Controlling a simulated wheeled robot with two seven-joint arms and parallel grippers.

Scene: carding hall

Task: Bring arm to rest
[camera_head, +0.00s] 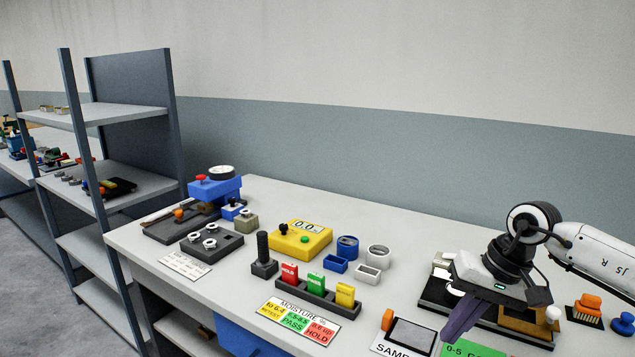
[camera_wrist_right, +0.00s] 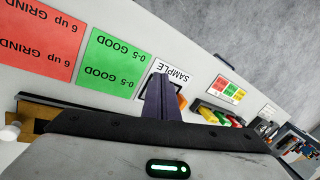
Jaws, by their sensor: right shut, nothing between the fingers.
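My right arm comes in from the right in the head view. Its gripper (camera_head: 462,318) is shut and empty, its purple fingers pointing down and left above the right part of the table (camera_head: 225,262). The shut fingers also show in the right wrist view (camera_wrist_right: 162,100), in front of the sample card (camera_wrist_right: 172,73). Below the gripper is a dark device with a tan block (camera_head: 525,322), partly hidden by the gripper. I cannot tell whether the gripper touches it. My left gripper is not in view.
A yellow meter (camera_head: 300,238), a rack with red, green and yellow tags (camera_head: 318,292) and a moisture card (camera_head: 298,320) stand left of the gripper. An orange-handled brush (camera_head: 586,309) lies to the right. A shelf unit (camera_head: 120,112) stands at the left. The table's back strip is clear.

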